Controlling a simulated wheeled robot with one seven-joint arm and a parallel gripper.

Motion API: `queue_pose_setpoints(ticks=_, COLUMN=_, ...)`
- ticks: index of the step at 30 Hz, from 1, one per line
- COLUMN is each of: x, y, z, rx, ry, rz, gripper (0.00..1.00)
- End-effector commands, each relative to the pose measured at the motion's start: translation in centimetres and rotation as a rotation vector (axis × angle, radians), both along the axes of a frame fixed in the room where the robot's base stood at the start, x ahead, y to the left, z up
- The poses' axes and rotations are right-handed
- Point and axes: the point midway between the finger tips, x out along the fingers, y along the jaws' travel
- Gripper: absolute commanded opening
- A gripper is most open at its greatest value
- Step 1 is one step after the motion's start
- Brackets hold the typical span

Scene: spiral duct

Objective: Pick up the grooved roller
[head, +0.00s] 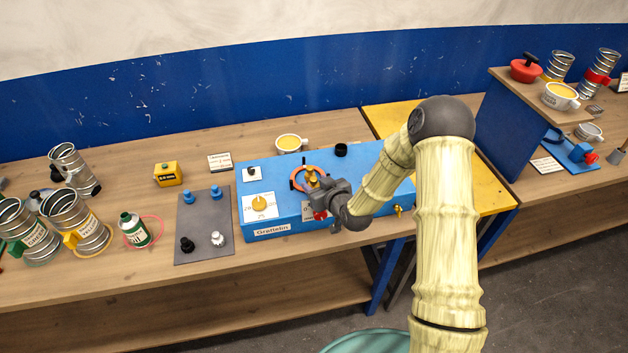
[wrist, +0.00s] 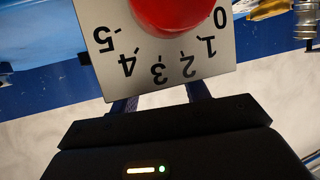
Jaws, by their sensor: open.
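A dark grey mat (head: 205,226) lies on the bench left of the blue box. On its front half stand a small black roller-like piece (head: 187,244) and a small pale ridged piece (head: 218,239). I cannot tell for sure which is the grooved roller; the pale one looks ridged. My gripper (head: 318,190) is at the front of the blue box, to the right of the mat and apart from both pieces. In the wrist view its two fingers (wrist: 160,100) are apart, partly hidden behind a numbered dial plate (wrist: 190,68) with a red knob (wrist: 172,12).
Two blue pegs (head: 215,193) stand on the mat's back half. A green bottle (head: 135,230) and metal duct pieces (head: 75,222) stand to the left. A yellow-filled cup (head: 291,143) is behind the box.

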Motion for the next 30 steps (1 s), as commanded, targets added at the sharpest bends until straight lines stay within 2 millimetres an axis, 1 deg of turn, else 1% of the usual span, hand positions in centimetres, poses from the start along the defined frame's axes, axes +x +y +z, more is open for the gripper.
queue_pose_setpoints(ticks=13, x=-0.07, y=0.13, z=-0.01, rx=0.000, ry=0.000, rz=0.002, gripper=0.47)
queue_pose_setpoints(ticks=17, x=-0.05, y=0.07, z=-0.02, rx=0.001, ry=0.000, rz=0.002, gripper=0.21)
queue_pose_setpoints(ticks=18, x=-0.05, y=0.05, z=-0.01, rx=0.000, ry=0.000, rz=0.001, gripper=0.13)
queue_pose_setpoints(ticks=20, x=-0.05, y=0.03, z=-0.01, rx=0.000, ry=0.000, rz=0.001, gripper=0.01)
queue_pose_setpoints(ticks=21, x=-0.04, y=0.01, z=-0.01, rx=0.000, ry=0.000, rz=0.001, gripper=0.00)
queue_pose_setpoints(ticks=30, x=0.00, y=-0.04, z=0.14, rx=0.001, ry=-0.001, rz=0.000, gripper=0.00)
